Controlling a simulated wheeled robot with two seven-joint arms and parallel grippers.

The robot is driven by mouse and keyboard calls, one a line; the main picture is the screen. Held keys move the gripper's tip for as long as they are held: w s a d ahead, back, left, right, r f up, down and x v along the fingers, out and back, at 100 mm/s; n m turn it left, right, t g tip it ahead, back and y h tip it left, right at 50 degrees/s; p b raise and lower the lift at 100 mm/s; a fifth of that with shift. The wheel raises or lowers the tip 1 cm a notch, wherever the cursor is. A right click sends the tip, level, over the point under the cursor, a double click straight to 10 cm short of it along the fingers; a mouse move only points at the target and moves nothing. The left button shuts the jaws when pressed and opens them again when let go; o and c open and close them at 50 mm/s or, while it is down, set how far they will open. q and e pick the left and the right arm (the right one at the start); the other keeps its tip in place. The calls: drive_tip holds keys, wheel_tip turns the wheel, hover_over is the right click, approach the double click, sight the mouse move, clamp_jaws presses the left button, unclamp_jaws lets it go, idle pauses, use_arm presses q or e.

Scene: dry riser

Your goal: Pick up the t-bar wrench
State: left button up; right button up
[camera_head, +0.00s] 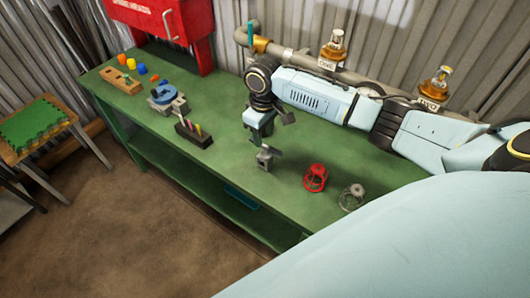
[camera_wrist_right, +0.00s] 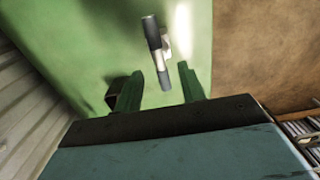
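In the head view my right gripper (camera_head: 262,130) points down over the green bench. A small grey block (camera_head: 265,160) stands just below it, with what looks like the wrench's bar (camera_head: 272,148) above it. The gripper partly hides this spot. My left gripper is not in view.

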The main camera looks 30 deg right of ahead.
sight(265, 144)
drive_tip(key=f, duration=0.4)
drive_tip(key=shift+s+d+f, duration=0.15)
drive_tip(key=shift+s, duration=0.15)
drive_tip(key=shift+f, duration=0.5)
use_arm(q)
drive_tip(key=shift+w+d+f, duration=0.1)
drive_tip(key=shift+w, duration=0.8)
use_arm(e)
clamp_jaws()
